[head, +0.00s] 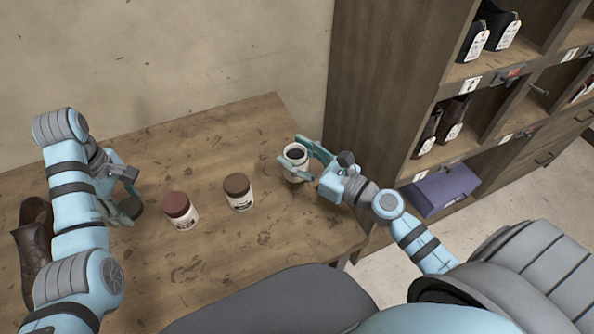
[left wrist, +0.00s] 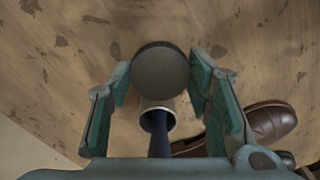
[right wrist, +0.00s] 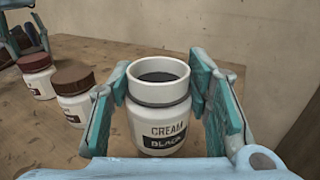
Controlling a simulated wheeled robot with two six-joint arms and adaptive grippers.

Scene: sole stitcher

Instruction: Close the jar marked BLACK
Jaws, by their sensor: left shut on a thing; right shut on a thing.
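The white jar labelled CREAM BLACK (right wrist: 160,120) stands upright without a lid, and dark cream shows inside. In the head view the jar (head: 296,155) is near the table's right end. My right gripper (head: 298,160) is shut around it, one finger on each side, also seen in the right wrist view (right wrist: 160,100). My left gripper (head: 130,207) is shut on a dark round lid (left wrist: 161,72) at the left of the table, well apart from the jar. The lid also shows in the head view (head: 131,207), partly hidden by the gripper.
Two jars with lids on, one reddish-brown (head: 180,210) and one brown (head: 238,192), stand on the table (head: 270,240) between my grippers. Brown footwear (head: 32,250) lies at the left. A white tube-like thing with dark blue inside (left wrist: 157,122) is below the lid. A shelf (head: 385,90) stands right.

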